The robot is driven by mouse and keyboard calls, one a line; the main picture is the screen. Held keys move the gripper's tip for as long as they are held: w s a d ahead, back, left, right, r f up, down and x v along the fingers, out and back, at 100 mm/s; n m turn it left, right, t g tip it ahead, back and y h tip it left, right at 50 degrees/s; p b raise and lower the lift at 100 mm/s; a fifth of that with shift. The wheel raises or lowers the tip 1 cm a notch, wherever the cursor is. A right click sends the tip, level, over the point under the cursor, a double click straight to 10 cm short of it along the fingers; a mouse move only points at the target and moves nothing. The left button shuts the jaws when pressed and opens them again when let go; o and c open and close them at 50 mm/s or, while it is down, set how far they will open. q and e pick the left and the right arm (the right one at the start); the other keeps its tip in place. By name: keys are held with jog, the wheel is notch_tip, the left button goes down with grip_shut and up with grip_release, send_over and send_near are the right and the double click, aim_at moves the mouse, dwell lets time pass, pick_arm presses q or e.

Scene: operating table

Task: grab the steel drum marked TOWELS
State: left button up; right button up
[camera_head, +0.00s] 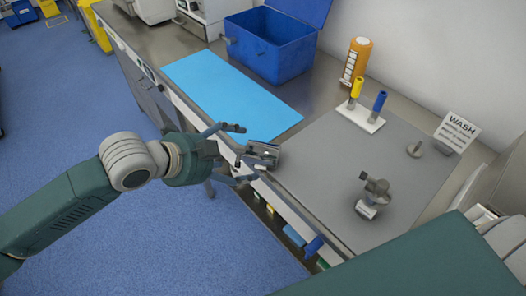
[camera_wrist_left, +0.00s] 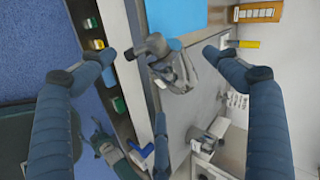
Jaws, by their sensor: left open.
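A shiny steel piece (camera_head: 262,154) sits at the counter's front edge, beside the blue mat. It also shows between my fingers in the left wrist view (camera_wrist_left: 172,68). A second grey metal piece (camera_head: 372,192) with a white label stands on the grey mat; it also shows low in the left wrist view (camera_wrist_left: 207,138). I cannot read TOWELS on either. My left gripper (camera_head: 238,153) is open, its spread fingers close to the first steel piece; contact is unclear. In the left wrist view its fingers (camera_wrist_left: 168,52) are wide apart. Parts possibly of my right gripper show low left there, unclear.
The blue mat (camera_head: 225,90) and grey mat (camera_head: 330,160) cover much of the counter. A blue open bin (camera_head: 270,50), an orange bottle (camera_head: 356,62), a rack with yellow and blue handles (camera_head: 360,117), and a WASH sign (camera_head: 457,131) stand behind.

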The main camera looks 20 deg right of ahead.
aim_at(246, 158)
pick_arm(q)
jog(key=shift+p+x, duration=0.8)
jog(key=shift+x, duration=1.95)
jog(key=shift+s, duration=0.15)
jog(key=c, duration=1.6)
